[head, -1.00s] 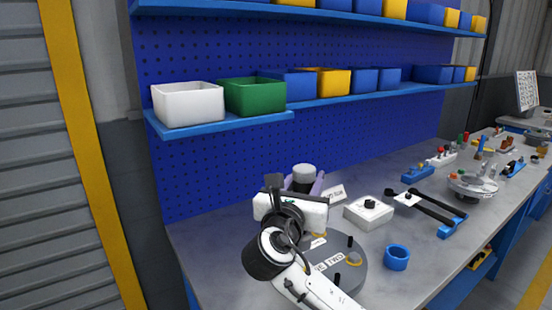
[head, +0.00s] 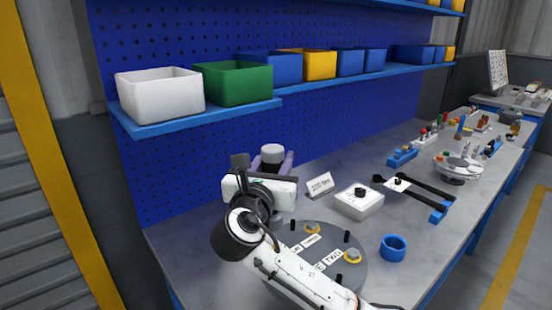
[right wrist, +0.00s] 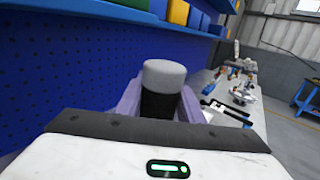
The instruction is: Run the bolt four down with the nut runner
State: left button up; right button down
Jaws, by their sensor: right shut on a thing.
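My right gripper (head: 272,165) has its purple fingers closed around the nut runner (head: 272,153), which has a black body and a grey cap. The nut runner is upright in the right wrist view (right wrist: 163,85), between the fingers (right wrist: 160,105). In the head view it stands behind the round grey flanged shell (head: 352,262); its lower end is hidden by my wrist. My arm covers the shell's left and front parts. I cannot pick out bolt four. My left gripper is not in view.
A small sign (head: 320,186) and a white box with a black knob (head: 359,201) stand behind the shell. A blue cup (head: 394,247) is at its right. A black-handled tool (head: 415,193) lies farther right. Bins fill the shelf (head: 195,119) above. Bench between them is clear.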

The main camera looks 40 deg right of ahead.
notch_tip(320, 180, down, 2)
jog(key=shift+d+f+b, duration=0.1)
jog(key=shift+b, duration=0.2)
notch_tip(320, 180, down, 2)
jog(key=shift+f+b, duration=0.2)
jog(key=shift+b, duration=0.15)
jog(key=shift+p, duration=0.35)
jog(key=shift+p, duration=0.45)
jog(key=shift+f+b, duration=0.55)
jog(key=shift+f, duration=0.85)
dwell(0.8)
jog(key=shift+w+r+n+t+y+p, duration=0.1)
jog(key=shift+w+n+t+y+p, duration=0.05)
jog(key=shift+n+t+y+p, duration=0.4)
dwell(0.6)
